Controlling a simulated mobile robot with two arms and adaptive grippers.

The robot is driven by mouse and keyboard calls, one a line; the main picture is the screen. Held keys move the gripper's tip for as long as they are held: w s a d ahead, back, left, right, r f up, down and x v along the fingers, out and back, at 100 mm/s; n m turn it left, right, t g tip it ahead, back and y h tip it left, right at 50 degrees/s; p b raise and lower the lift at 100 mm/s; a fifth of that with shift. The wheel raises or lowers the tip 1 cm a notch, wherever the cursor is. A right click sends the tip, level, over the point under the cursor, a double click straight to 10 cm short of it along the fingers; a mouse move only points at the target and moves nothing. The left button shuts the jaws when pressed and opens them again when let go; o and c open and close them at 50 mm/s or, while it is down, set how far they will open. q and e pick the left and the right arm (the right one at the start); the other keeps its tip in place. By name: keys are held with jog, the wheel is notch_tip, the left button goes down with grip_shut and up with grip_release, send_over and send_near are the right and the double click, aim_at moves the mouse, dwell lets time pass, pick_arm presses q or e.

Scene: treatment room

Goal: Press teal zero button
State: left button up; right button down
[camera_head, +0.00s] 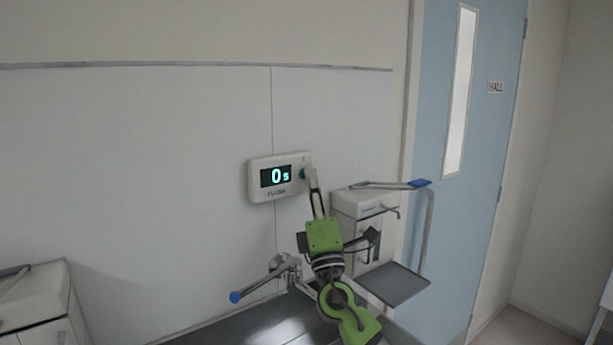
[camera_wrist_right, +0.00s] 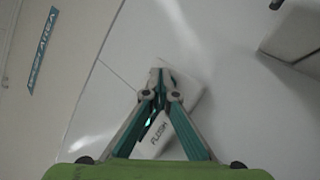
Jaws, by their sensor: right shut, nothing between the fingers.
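The white timer box (camera_head: 252,186) hangs on the wall, its dark display reading "0s" in teal digits. The teal button (camera_head: 302,174) shows at the right end of its face, partly hidden by my right gripper's tip. My right gripper (camera_head: 311,172) is shut and empty, with its fingertips at the button; whether they touch it, I cannot tell. In the right wrist view, the closed fingertips (camera_wrist_right: 159,74) lie over the timer box (camera_wrist_right: 180,112), with the lettering "FLUSH" beside them. The button is hidden there. My left gripper is not in view.
A blue-ended tap (camera_head: 258,284) stands below the timer, over a steel sink. A blue door (camera_head: 450,215) is at right.

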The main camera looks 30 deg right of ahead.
jog(key=shift+s, duration=0.85)
jog(key=s, duration=0.5)
jog(key=shift+d, duration=0.25)
dwell(0.6)
